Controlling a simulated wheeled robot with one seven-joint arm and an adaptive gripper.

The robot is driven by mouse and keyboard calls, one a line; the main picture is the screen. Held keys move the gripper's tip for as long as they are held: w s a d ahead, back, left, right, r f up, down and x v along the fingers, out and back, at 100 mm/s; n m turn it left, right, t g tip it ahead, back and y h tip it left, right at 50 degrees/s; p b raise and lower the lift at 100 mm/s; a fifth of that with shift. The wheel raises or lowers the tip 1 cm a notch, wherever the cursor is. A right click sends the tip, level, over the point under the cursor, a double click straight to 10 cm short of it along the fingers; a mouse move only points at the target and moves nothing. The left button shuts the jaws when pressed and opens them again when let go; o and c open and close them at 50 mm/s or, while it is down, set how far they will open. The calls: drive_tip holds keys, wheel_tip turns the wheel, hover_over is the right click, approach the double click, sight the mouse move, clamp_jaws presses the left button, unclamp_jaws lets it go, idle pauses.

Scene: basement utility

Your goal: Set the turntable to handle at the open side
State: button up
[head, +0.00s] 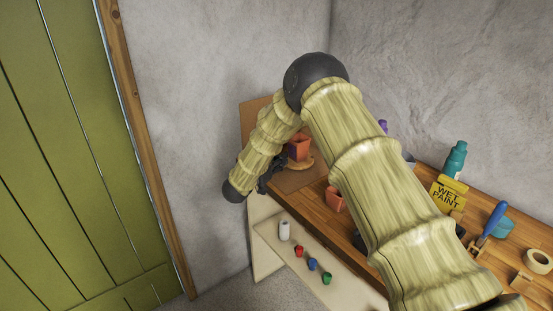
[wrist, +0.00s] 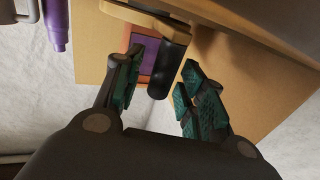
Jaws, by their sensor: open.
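The turntable (head: 303,163) is a round wooden disc on the brown board at the bench's far end, with an orange-red pot (head: 298,148) on it. In the wrist view a black handle (wrist: 174,72) sticks out from a wooden edge (wrist: 140,14). My gripper (wrist: 162,68) is open, its green-padded fingers on either side of the handle; I cannot tell whether either touches it. A purple and orange surface (wrist: 145,55) shows behind the handle. In the head view my gripper (head: 268,183) is small and dark beside the turntable, partly hidden by my arm.
A brown panel (head: 252,112) stands behind the turntable. The wooden bench (head: 400,265) holds a teal bottle (head: 456,158), a yellow wet paint sign (head: 447,195), a blue-handled tool (head: 493,220) and tape (head: 539,261). A lower pale shelf (head: 322,262) carries a white can (head: 284,231) and small coloured pots.

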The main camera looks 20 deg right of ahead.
drive_tip(key=shift+c, duration=0.5)
clamp_jaws()
drive_tip(key=shift+s+d+f+b, duration=0.1)
drive_tip(key=shift+s+d+b, duration=0.3)
drive_tip(key=shift+s, duration=0.55)
drive_tip(key=shift+s+d, duration=0.25)
drive_tip(key=shift+s, duration=0.15)
drive_tip(key=shift+o, duration=0.5)
unclamp_jaws()
drive_tip(key=shift+d, duration=0.1)
